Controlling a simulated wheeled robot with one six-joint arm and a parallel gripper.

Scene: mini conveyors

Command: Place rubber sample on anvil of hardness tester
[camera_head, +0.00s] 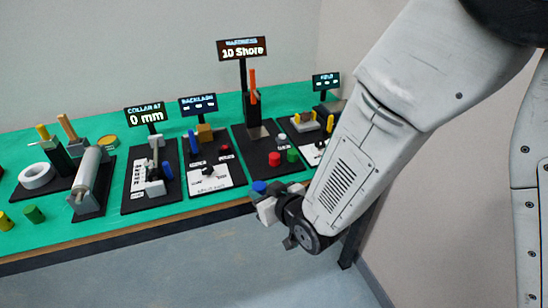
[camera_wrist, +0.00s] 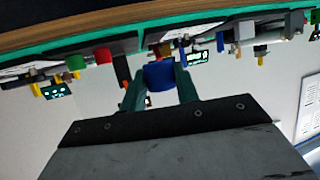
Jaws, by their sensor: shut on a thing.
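My gripper (camera_head: 264,195) is in front of the bench's front edge. It is shut on a blue rubber sample (camera_head: 259,187), a short round piece. In the wrist view the blue sample (camera_wrist: 160,76) sits between the two dark fingers of my gripper (camera_wrist: 160,88). The hardness tester (camera_head: 253,108) stands behind, toward the back of the bench, with an orange lever and a sign reading "10 Shore". A grey plate, seemingly its anvil (camera_head: 257,132), shows at its foot. The sample is apart from the tester.
A red cylinder (camera_head: 274,159) and a green cylinder (camera_head: 292,155) stand on the tester's black base, near the front. Other small stations fill the green bench (camera_head: 105,235) to the left, and one with a lit sign (camera_head: 326,81) stands right. The wrist view appears upside down.

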